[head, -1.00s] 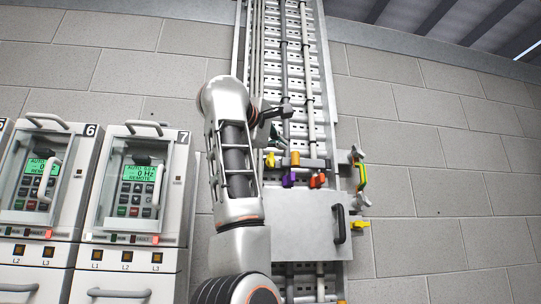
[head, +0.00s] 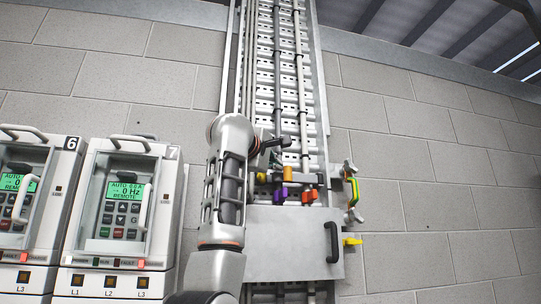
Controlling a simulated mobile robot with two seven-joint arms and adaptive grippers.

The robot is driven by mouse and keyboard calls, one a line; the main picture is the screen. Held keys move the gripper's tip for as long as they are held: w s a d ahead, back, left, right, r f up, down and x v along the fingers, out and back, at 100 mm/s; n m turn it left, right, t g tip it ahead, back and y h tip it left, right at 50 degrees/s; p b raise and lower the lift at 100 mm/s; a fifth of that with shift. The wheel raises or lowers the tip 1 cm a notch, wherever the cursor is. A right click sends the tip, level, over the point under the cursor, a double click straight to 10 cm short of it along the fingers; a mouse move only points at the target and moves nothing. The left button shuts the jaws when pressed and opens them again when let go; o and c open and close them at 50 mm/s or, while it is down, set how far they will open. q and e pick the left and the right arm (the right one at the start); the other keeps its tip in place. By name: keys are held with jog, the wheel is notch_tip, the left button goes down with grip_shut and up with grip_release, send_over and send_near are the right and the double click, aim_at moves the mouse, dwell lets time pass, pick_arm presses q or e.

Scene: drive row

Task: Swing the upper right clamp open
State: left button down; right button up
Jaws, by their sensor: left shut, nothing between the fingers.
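A grey metal cover plate (head: 285,232) with a black handle (head: 332,242) sits on the cable ladder. At its right edge is a small pale metal fitting (head: 349,168), apparently the upper right clamp; it is too small to tell whether it is swung open. A green-and-yellow strap (head: 353,191) hangs just below it, and a yellow fitting (head: 351,241) sits lower on the same edge. My left gripper (head: 279,148) is shut and empty, in front of the ladder, up and left of the pale fitting and apart from it. My right gripper is out of view.
Orange (head: 287,173), purple (head: 281,195) and red-orange (head: 309,196) parts sit just above the plate, close below my left gripper. Drive cabinets, including number 7 (head: 105,263), stand at left. The block wall (head: 440,190) on the right is clear.

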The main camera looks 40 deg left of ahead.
pick_arm(q)
jog(key=shift+w+a, duration=0.1)
jog(key=shift+w, duration=0.3)
jog(key=shift+s, duration=0.1)
